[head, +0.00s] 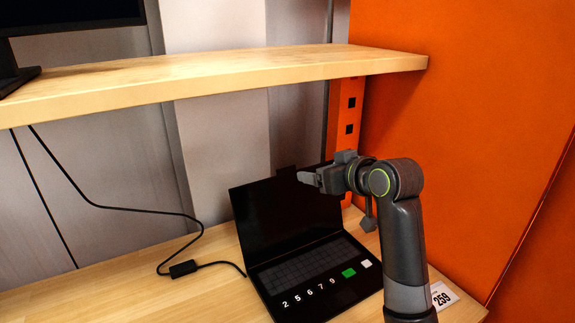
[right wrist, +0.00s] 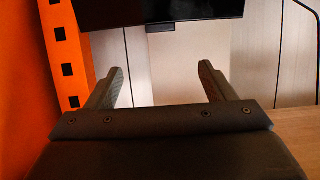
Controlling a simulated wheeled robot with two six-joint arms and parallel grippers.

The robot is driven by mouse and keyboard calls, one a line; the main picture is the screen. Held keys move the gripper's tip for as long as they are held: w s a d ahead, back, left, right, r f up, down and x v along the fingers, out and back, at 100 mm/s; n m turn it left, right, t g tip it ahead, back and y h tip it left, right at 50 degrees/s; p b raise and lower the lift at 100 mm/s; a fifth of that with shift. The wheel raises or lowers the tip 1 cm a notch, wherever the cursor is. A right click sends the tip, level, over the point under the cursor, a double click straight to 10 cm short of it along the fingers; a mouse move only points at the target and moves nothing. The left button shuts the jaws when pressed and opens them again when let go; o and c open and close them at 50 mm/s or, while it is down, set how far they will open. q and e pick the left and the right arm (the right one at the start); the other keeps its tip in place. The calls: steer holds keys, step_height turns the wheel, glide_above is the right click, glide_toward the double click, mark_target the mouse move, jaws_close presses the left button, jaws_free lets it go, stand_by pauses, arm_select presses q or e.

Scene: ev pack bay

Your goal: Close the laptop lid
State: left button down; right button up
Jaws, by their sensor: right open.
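The black laptop stands open on the wooden bench, with its lid (head: 283,212) raised and its keyboard base (head: 318,276) flat. Numbers and a green key show along the front of the base. My right gripper (head: 308,178) is at the upper right edge of the lid in the head view; I cannot tell whether it touches. In the right wrist view, the gripper (right wrist: 162,88) has its two fingers spread with nothing between them. The dark lid (right wrist: 165,12) appears beyond the fingertips at the top of that view. My left gripper is not in view.
A wooden shelf (head: 220,77) runs above the laptop, with a monitor (head: 75,14) at its left. An orange wall panel (head: 475,130) stands close on the right. A cable with a black adapter (head: 183,268) lies left of the laptop. The bench (head: 130,290) at the left is clear.

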mark_target(286, 168)
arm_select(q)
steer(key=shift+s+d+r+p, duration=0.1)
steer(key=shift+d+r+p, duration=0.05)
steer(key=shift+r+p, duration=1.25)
arm_select(e)
steer(key=shift+x, duration=8.3)
steer(key=shift+c, duration=0.5)
